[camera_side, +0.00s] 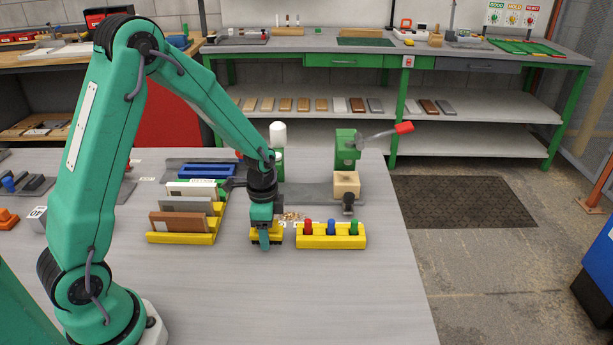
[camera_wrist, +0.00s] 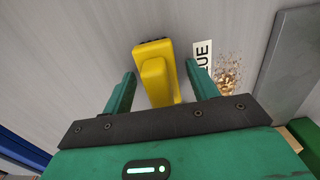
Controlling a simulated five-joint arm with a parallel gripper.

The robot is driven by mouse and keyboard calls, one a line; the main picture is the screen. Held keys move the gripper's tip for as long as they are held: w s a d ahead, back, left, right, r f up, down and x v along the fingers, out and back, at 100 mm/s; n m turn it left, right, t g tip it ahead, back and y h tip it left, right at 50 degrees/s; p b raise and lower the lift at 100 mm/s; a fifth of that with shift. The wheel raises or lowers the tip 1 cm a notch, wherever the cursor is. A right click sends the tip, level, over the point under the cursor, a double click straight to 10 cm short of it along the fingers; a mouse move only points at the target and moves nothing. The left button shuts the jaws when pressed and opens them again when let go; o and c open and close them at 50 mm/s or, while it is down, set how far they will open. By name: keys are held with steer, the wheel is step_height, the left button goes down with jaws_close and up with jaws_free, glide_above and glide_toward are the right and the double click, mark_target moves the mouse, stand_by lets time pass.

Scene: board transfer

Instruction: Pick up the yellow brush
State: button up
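The yellow brush (camera_wrist: 156,78) lies on the table between my gripper's fingers in the wrist view, with dark bristles at its far end. My gripper (camera_wrist: 160,72) is open, with one finger on each side of the brush and a gap visible on both sides. In the side view my gripper (camera_side: 264,242) points down over the brush (camera_side: 277,238), hiding its middle; yellow shows on both sides of the finger. I cannot tell the exact height of the fingertips above the table.
Wood shavings (camera_side: 292,216) and a partly hidden label (camera_wrist: 202,62) lie right of the brush. A yellow holder (camera_side: 330,242) with red, blue and green pegs stands close right. Yellow racks with boards (camera_side: 181,222) stand left. The front table is clear.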

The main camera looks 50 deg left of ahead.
steer(key=c, duration=0.9)
steer(key=shift+r, duration=0.1)
steer(key=shift+r, duration=0.75)
step_height(320, 180, up, 2)
steer(key=shift+r, duration=0.1)
steer(key=s+d+r, duration=0.1)
steer(key=d+r, duration=0.1)
steer(key=d, duration=0.1)
steer(key=s+d+r, duration=0.2)
steer(key=d, duration=0.2)
steer(key=s+d+r, duration=0.2)
steer(key=d+r, duration=0.1)
steer(key=shift+d, duration=0.3)
